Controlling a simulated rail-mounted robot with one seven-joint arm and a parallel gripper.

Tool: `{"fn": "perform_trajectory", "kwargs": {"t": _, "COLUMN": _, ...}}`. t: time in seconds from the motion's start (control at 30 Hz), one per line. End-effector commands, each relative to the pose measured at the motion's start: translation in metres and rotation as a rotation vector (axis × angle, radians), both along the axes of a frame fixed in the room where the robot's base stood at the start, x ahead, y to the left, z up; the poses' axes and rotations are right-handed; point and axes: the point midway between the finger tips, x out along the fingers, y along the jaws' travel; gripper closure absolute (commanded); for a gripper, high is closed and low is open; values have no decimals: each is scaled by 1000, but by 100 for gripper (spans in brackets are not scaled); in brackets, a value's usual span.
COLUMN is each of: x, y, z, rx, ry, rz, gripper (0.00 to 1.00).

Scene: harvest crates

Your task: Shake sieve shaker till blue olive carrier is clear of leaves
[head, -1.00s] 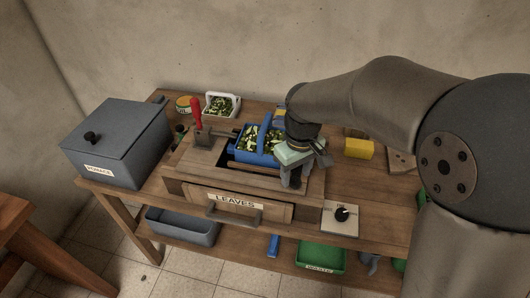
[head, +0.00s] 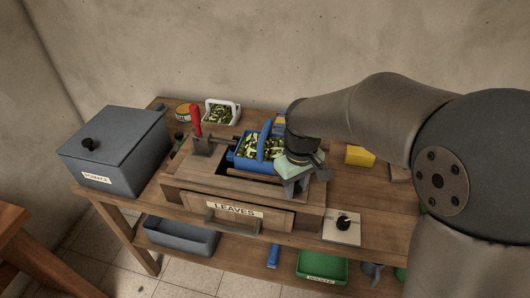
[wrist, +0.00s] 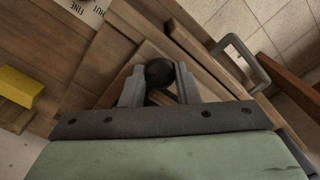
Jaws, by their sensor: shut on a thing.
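The blue olive carrier (head: 247,163) sits in the wooden sieve shaker (head: 205,178) in the head view. Green leaves and dark olives (head: 272,146) show mixed inside it, under its blue handle. My gripper (head: 293,187) is at the right front of the carrier, low over the shaker's frame. In the wrist view my gripper (wrist: 160,90) is shut on a dark round knob (wrist: 158,72), one finger on each side. What lies below the knob is mostly hidden by the fingers and the gripper body.
A red-handled clamp (head: 195,120) stands left of the carrier. A grey lidded box (head: 120,150) is at the far left. The drawer marked LEAVES (head: 235,210) and a dial plate (head: 342,226) are in front.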

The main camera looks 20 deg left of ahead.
Motion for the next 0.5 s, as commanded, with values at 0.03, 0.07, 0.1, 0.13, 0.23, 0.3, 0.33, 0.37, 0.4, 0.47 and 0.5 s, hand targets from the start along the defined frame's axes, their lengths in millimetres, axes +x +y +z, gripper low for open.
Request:
{"fn": "perform_trajectory", "kwargs": {"t": 0.03, "x": 0, "y": 0, "z": 0, "rx": 0, "ry": 0, "rz": 0, "gripper": 99}}
{"fn": "perform_trajectory", "kwargs": {"t": 0.07, "x": 0, "y": 1, "z": 0, "rx": 0, "ry": 0, "rz": 0, "gripper": 99}}
{"fn": "perform_trajectory", "kwargs": {"t": 0.1, "x": 0, "y": 2, "z": 0, "rx": 0, "ry": 0, "rz": 1, "gripper": 99}}
{"fn": "perform_trajectory", "kwargs": {"t": 0.13, "x": 0, "y": 3, "z": 0, "rx": 0, "ry": 0, "rz": 1, "gripper": 99}}
{"fn": "perform_trajectory", "kwargs": {"t": 0.23, "x": -2, "y": 11, "z": 1, "rx": 1, "ry": -1, "rz": 1, "gripper": 99}}
{"fn": "perform_trajectory", "kwargs": {"t": 0.3, "x": -3, "y": 19, "z": 1, "rx": 1, "ry": 1, "rz": 4, "gripper": 99}}
{"fn": "perform_trajectory", "kwargs": {"t": 0.33, "x": -4, "y": 22, "z": 1, "rx": 1, "ry": 1, "rz": 3, "gripper": 99}}
{"fn": "perform_trajectory", "kwargs": {"t": 0.37, "x": -4, "y": 26, "z": 1, "rx": 1, "ry": 0, "rz": 3, "gripper": 99}}
{"fn": "perform_trajectory", "kwargs": {"t": 0.4, "x": -4, "y": 31, "z": 1, "rx": 1, "ry": 0, "rz": 3, "gripper": 99}}
{"fn": "perform_trajectory", "kwargs": {"t": 0.47, "x": -5, "y": 37, "z": 1, "rx": 1, "ry": 0, "rz": 2, "gripper": 99}}
{"fn": "perform_trajectory", "kwargs": {"t": 0.5, "x": -6, "y": 40, "z": 1, "rx": 1, "ry": 0, "rz": 1, "gripper": 99}}
